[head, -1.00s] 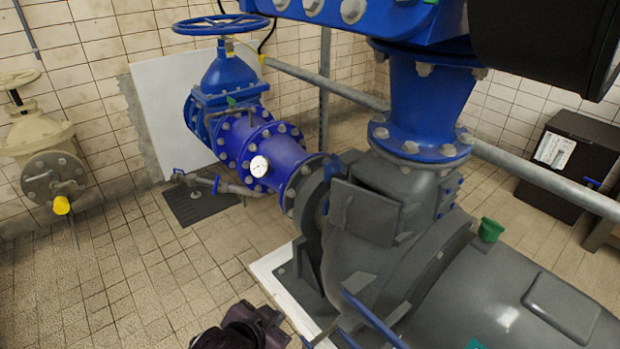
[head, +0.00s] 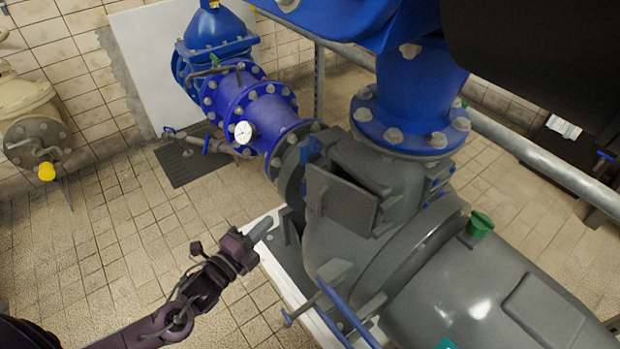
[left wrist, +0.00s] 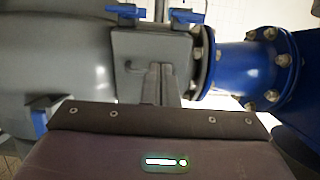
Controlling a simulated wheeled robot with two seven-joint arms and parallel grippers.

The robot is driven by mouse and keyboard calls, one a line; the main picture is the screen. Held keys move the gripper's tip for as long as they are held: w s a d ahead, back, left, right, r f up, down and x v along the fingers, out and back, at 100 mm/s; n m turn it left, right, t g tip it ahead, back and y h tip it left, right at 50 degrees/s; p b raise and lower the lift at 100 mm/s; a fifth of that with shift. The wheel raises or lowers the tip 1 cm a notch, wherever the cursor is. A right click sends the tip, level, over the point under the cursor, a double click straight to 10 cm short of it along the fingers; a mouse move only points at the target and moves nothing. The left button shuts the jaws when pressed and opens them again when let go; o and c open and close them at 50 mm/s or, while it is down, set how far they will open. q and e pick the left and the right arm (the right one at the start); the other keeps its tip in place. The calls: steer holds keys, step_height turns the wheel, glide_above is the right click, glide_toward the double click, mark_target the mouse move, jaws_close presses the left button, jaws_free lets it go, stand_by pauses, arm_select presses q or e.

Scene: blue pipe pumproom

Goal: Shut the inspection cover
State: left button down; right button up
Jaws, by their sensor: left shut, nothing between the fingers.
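The inspection cover (head: 340,200) is a grey square plate on the side of the grey pump casing (head: 385,240). It stands open, swung out from the dark opening (head: 368,168) behind it. My left gripper (head: 266,226) is to the left of the cover and slightly lower, apart from it in the head view. Its fingers are shut and empty, pointing towards the pump. In the left wrist view the shut fingers (left wrist: 164,82) overlap the grey cover (left wrist: 138,62); whether they touch it cannot be told. My right gripper is not in view.
Blue bars (head: 345,315) stick out low at the pump's front. A blue pipe with a gauge (head: 243,132) joins the pump from behind. A green cap (head: 480,224) stands on the casing. The tiled floor (head: 130,240) at the left is clear.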

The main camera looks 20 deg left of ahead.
arm_select(q)
steer(key=x, duration=1.3)
steer(key=shift+w, duration=0.1)
